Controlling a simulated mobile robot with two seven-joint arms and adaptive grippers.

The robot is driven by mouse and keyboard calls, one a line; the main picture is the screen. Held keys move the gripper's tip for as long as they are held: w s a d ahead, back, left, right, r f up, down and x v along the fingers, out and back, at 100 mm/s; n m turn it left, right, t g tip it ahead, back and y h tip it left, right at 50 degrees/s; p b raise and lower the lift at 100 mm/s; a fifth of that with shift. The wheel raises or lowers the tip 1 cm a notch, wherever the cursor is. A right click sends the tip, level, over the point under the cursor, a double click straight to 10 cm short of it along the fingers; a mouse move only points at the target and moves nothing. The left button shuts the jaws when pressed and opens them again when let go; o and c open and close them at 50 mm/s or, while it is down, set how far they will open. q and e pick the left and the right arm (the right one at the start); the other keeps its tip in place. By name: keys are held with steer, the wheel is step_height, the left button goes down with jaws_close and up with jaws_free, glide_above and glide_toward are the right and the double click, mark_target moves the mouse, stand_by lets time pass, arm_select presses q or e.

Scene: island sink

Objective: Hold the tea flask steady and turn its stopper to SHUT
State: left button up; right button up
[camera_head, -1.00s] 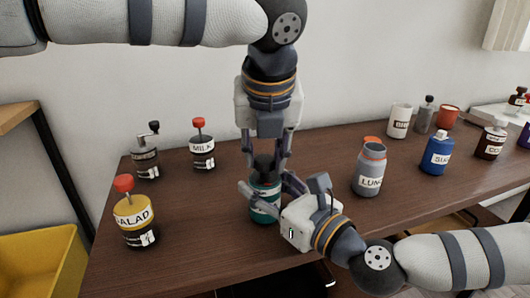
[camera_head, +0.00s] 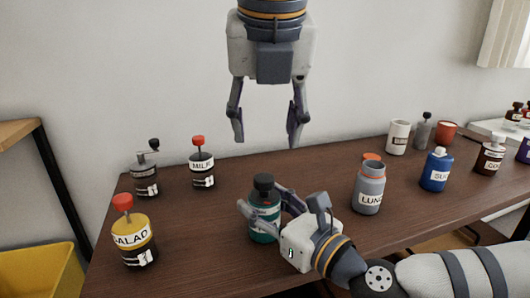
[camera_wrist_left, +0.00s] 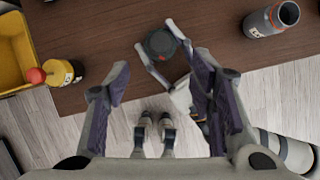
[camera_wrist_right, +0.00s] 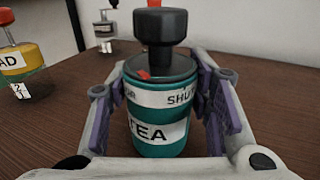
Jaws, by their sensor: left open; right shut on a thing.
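The teal tea flask (camera_head: 265,222) stands upright on the wooden table, with a black stopper (camera_head: 264,184) on top. In the right wrist view the flask (camera_wrist_right: 157,146) shows a TEA label and a collar band reading SHUT near the right. A small red mark (camera_wrist_right: 143,74) sits at the stopper's base, left of the word SHUT. My right gripper (camera_head: 262,212) is shut around the flask's body from the right. My left gripper (camera_head: 266,138) is open and empty, raised well above the flask. The left wrist view shows the stopper (camera_wrist_left: 160,43) from above, apart from the fingers.
A grey LUNCH flask (camera_head: 369,188) stands to the right. A SALAD jar (camera_head: 132,232), a MILK jar (camera_head: 202,170) and a dark jar (camera_head: 146,176) stand to the left. A blue bottle (camera_head: 436,170) stands farther right. The table's front edge is close.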

stand_by(0.3)
steer(key=o, duration=1.3)
